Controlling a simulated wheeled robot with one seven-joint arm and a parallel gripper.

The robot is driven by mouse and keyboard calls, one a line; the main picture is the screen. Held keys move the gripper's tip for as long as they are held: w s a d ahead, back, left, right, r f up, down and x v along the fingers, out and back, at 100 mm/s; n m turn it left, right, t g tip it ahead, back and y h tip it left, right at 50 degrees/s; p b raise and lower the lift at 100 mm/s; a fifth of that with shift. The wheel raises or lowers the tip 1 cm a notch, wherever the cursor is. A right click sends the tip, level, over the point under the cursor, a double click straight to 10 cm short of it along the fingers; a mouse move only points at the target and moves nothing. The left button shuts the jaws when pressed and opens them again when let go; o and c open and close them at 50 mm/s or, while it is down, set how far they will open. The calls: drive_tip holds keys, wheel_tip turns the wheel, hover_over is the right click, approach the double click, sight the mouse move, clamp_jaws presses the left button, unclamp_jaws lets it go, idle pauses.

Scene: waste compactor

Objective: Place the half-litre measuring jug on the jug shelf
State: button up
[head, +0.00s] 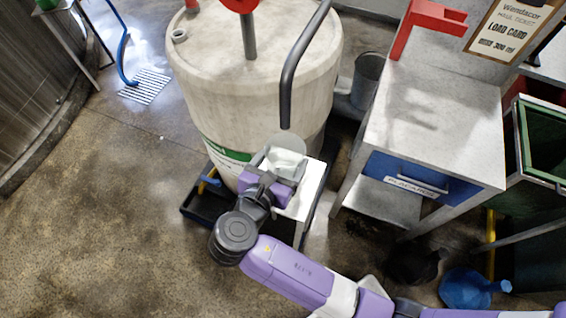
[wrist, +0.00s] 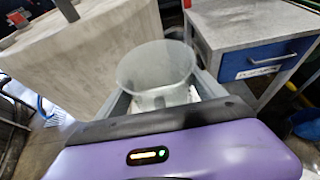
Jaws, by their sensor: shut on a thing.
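The measuring jug (head: 288,150) is a clear, open-topped vessel in front of the big pale drum. My gripper (head: 277,178) is shut on it, with a finger on each side. In the wrist view the jug (wrist: 156,68) stands upright between the fingers, its round rim facing up. A small white stand (head: 303,207) lies below and beside the gripper; I cannot tell whether the jug touches it. Nothing in view is clearly marked as the jug shelf. The grey table has a lower shelf (head: 378,203), which is bare where it shows.
The pale drum (head: 250,85) stands behind the jug, and a dark bent pipe (head: 286,95) ends just above it. The grey table (head: 440,120) has a blue drawer (head: 415,178). A bucket (head: 368,78) is behind it. Blue jug-like container (head: 470,288) lies lower right.

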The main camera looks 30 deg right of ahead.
drive_tip(key=shift+f, duration=1.05)
drive_tip(key=o, duration=1.4)
drive_tip(key=shift+f, duration=0.1)
drive_tip(key=shift+o, duration=0.2)
drive_tip(key=shift+a, duration=0.1)
drive_tip(key=b+v, duration=0.1)
drive_tip(key=v, duration=1.1)
